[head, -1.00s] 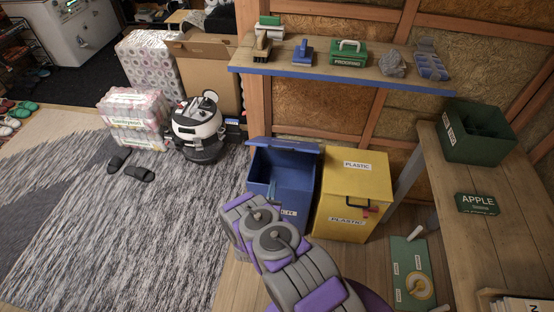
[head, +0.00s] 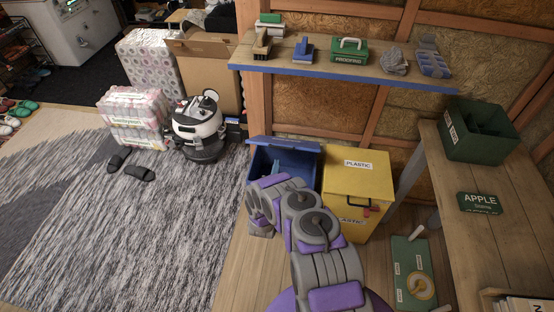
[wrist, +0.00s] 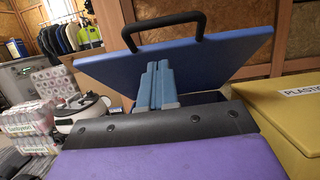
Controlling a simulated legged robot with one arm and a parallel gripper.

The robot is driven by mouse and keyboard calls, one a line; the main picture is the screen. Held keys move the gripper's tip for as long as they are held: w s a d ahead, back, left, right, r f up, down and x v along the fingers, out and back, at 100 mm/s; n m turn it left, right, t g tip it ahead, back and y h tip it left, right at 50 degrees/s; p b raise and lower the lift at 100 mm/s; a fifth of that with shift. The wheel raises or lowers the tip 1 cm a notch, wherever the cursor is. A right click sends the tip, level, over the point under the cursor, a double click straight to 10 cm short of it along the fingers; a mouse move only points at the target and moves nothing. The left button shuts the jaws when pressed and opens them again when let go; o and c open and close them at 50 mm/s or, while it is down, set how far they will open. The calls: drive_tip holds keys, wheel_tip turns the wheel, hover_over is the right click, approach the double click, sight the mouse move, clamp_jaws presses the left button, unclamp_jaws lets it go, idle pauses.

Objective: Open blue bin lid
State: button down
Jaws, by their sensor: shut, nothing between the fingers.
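The blue bin (head: 308,165) stands beside the yellow bin, with its upper opening showing and its lower front hidden by my arm. Its blue lid (head: 290,145) is raised and tilted back at the rear edge. In the wrist view the lid (wrist: 205,55) spans the upper middle, with a black handle (wrist: 160,28) on its far edge. My gripper (wrist: 157,75) is shut and empty, its blue-grey fingers in front of the lid; I cannot tell whether they touch it. In the head view my gripper (head: 277,168) is small over the bin opening.
The yellow bin marked PLASTIC (head: 358,180) stands close on the right. A shelf (head: 330,70) with brushes and a green box runs above and behind. A wooden table (head: 470,240) is at right. A robot-like machine (head: 198,128) stands at left; the rug beside it is mostly clear.

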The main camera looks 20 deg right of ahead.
drive_tip(key=shift+w+d+r, duration=0.2)
drive_tip(key=shift+w+r, duration=0.05)
drive_tip(key=shift+r, duration=0.35)
drive_tip(key=shift+w+d+r, duration=0.2)
drive_tip(key=shift+w+r, duration=0.1)
drive_tip(key=shift+r, duration=0.25)
drive_tip(key=shift+w+d+r, duration=0.2)
drive_tip(key=shift+w+r, duration=0.05)
drive_tip(key=shift+r, duration=0.35)
